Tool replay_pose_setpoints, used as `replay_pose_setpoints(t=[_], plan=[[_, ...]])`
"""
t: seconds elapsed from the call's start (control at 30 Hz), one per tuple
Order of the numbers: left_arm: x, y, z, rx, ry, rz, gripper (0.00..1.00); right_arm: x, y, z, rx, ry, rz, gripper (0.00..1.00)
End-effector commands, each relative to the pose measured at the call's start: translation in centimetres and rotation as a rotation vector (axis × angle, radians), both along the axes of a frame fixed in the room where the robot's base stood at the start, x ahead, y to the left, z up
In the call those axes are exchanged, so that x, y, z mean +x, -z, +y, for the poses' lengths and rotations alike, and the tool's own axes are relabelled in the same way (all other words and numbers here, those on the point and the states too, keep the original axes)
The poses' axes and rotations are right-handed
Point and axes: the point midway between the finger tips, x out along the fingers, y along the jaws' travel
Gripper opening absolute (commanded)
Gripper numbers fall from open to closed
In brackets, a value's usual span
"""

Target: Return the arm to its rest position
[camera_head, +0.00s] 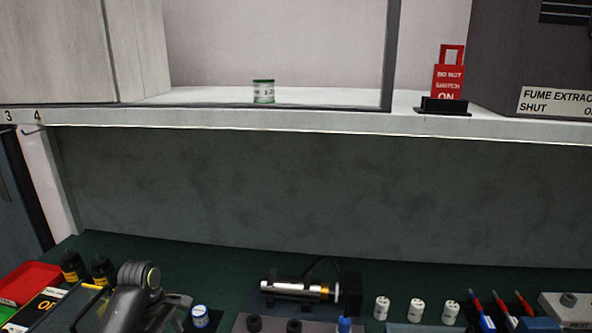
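Neither of my grippers can be made out in the head view. A dark grey rounded part (138,284) rises at the lower left; I cannot tell whether it is a link of my own arm or a bench tool. No fingertips show on it. A silver cylinder (290,288) with a brass-coloured end lies level on a dark stand on the green bench top (200,255). Several white capped cylinders (416,309) stand upright to its right.
A shelf (300,121) crosses above the bench, holding a green-lidded can (263,92) and a red sign (449,76). Black bottles (71,265) and a red tray (28,282) are at left. Blue and red pen-like tools (500,304) stand at right.

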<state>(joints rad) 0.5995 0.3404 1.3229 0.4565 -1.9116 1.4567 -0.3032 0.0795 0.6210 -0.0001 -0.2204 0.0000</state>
Motion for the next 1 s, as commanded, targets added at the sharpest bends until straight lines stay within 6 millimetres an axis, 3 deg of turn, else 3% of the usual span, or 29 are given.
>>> replay_pose_setpoints(t=[0.27, 0.47, 0.73, 1.0], plan=[[-3.4, 3.3, -0.1, 0.03, 0.157, -0.045, 0.64, 0.9, 0.0, -0.2, -0.003, -0.004, -0.011, 0.36], [-7.6, 6.1, -0.2, 0.064, 0.328, -0.091, 0.64, 0.7, 0.0, -0.2, -0.003, -0.003, -0.009, 0.36], [-17.2, 9.0, -0.5, 0.155, 0.68, -0.185, 0.64, 0.1, 0.0, -0.2, -0.002, -0.001, -0.002, 0.36], [-26.4, 7.9, -0.4, 0.281, 0.995, -0.244, 0.64, 0.1, 0.0, -0.1, -0.002, -0.001, -0.001, 0.36]])
